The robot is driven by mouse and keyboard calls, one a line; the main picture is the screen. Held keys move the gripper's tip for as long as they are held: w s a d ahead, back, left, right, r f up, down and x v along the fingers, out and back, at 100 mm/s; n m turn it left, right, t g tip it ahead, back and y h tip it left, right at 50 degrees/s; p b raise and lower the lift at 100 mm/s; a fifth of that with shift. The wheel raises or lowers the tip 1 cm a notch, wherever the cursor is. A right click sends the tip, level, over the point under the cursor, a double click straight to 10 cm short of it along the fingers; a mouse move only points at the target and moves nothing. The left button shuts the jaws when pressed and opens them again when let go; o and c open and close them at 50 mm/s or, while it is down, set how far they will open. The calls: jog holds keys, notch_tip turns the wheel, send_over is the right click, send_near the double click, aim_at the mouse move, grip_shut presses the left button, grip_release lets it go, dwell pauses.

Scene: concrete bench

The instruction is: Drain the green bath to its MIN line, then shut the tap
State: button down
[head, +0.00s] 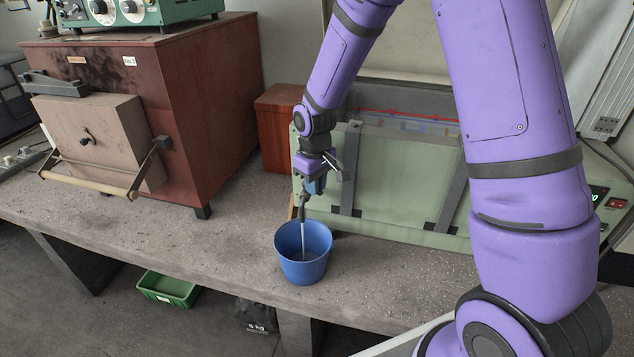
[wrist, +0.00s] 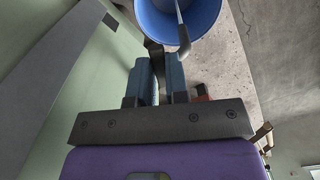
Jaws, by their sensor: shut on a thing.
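The green bath (head: 400,183) stands on the bench behind my arm. A red line (head: 405,116) runs along its upper back; I cannot make out a MIN mark or the liquid level. The tap (head: 302,208) is at the bath's front left, and a pale stream (head: 304,240) runs from it into a blue bucket (head: 303,274). My gripper (head: 314,186) is at the tap, shut on its handle. In the wrist view my gripper (wrist: 160,78) has its fingers on either side of the dark handle (wrist: 154,52), with the bucket (wrist: 150,22) beyond. The handle is mostly hidden.
A red-brown furnace cabinet (head: 215,110) stands on the left of the concrete bench (head: 190,245). A reddish box (head: 276,125) is behind the tap. A green tray (head: 168,288) lies on the floor. The bucket is near the bench's front edge; the bench to its left is clear.

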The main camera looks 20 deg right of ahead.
jog(key=shift+s+a+m, duration=0.1)
jog(key=shift+a+m, duration=0.25)
jog(key=shift+m, duration=0.75)
jog(key=c, duration=1.1)
grip_release()
notch_tip(320, 180, up, 11)
jog(key=shift+f, duration=0.1)
